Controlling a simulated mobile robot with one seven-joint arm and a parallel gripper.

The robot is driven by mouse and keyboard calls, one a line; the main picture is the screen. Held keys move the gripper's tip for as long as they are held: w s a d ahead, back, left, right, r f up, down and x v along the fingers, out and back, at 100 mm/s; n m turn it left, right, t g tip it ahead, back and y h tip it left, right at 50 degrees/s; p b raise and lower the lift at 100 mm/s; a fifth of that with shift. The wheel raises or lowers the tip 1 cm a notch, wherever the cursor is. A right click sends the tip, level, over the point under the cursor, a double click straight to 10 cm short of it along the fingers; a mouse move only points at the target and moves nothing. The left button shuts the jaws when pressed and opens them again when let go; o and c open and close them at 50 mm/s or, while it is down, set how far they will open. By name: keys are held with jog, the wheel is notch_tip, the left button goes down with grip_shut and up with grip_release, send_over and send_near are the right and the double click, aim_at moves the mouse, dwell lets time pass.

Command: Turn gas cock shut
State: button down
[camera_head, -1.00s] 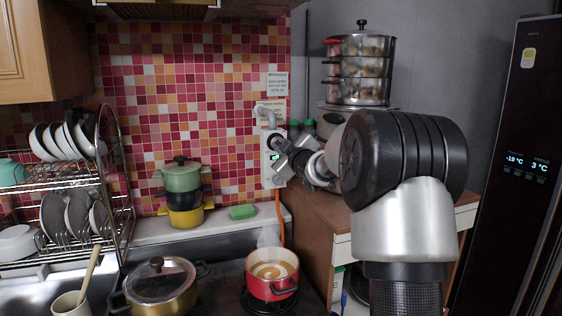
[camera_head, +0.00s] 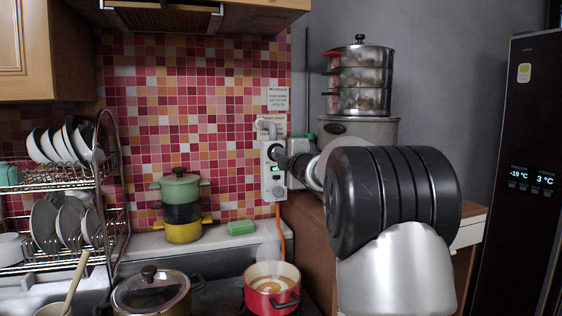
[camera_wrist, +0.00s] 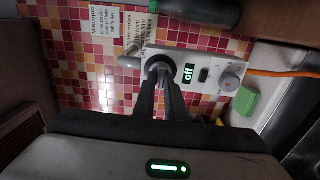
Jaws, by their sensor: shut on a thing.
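The white gas control box (camera_head: 268,187) is on the tiled wall, with a pale pipe at its upper end and an orange hose below. In the wrist view the box (camera_wrist: 213,88) shows a green display (camera_wrist: 188,73) reading "off", a dark switch and a grey dial. The gas cock (camera_wrist: 160,60) is a dark round part at the pipe end of the box. My gripper (camera_wrist: 162,84) is shut on it; the fingers hide most of its handle. In the head view my gripper (camera_head: 284,160) reaches the box from the right, its tips hard to make out.
A steaming red pot (camera_head: 271,287) and a lidded pan (camera_head: 150,291) stand on the stove below. Stacked pots (camera_head: 181,207) and a green sponge (camera_head: 241,227) sit on the ledge. A dish rack (camera_head: 60,185) is at left; a steamer (camera_head: 361,80) stands behind my arm.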

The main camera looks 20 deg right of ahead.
jog(key=shift+n, duration=0.3)
jog(key=c, duration=1.8)
grip_release()
jog(key=shift+s, duration=0.1)
jog(key=s, duration=1.7)
jog(key=shift+s, duration=0.15)
